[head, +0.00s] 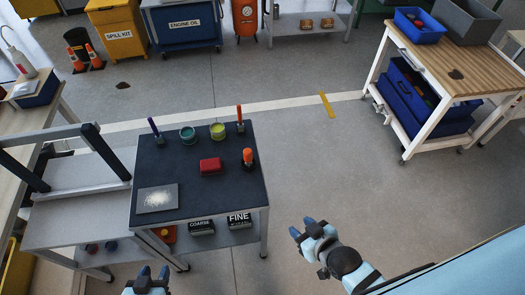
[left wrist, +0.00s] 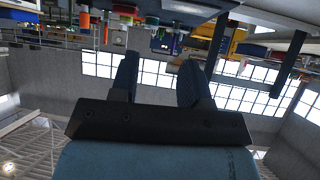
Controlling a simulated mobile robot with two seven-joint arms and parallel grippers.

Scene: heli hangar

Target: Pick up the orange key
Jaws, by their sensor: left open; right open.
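An orange-handled piece (head: 248,156), which looks like the orange key, stands upright in a small dark holder near the right edge of the dark-topped table (head: 220,190). My left gripper (head: 152,272) is open and empty, low in the head view, in front of the table and well apart from the orange piece. Its two spread fingers (left wrist: 158,80) also show in the left wrist view, with nothing between them. My right gripper (head: 304,232) is open and empty, to the right of the table's front corner.
Clear floor (head: 320,165) lies to the right.

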